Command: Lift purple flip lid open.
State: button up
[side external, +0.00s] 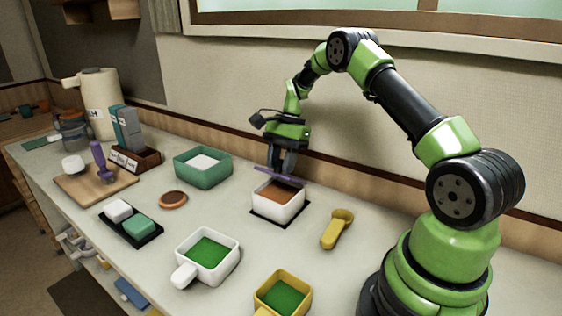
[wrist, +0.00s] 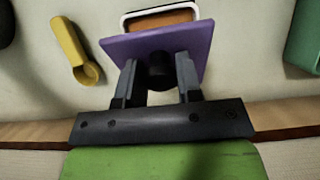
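A purple flip lid (side external: 284,177) shows as a thin tilted strip above the back part of a white box (side external: 275,213). Brown contents (side external: 277,195) show in the box below the lid's edge. In the wrist view, the lid (wrist: 190,43) covers part of the box, whose far rim and contents (wrist: 160,20) show beyond it. My gripper (side external: 282,171) points down at the lid's back side. In the wrist view, my gripper's fingers (wrist: 157,66) stand apart, one on each side of a dark round knob. Purple shows between the knob and the fingers. Whether the fingertips touch the lid is unclear.
A yellow scoop (side external: 338,228) lies right of the box. A green bin (side external: 203,181) stands to its left. A white bin (side external: 234,262) and a yellow bin (side external: 289,311), both with green contents, stand in front. The wall is close behind my gripper.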

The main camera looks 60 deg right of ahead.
jog(key=c, duration=0.4)
jog(key=shift+d+r+y, duration=0.25)
jog(key=shift+d+y, duration=0.25)
jog(key=shift+y, duration=0.3)
jog(key=o, duration=1)
jog(key=shift+a, duration=0.1)
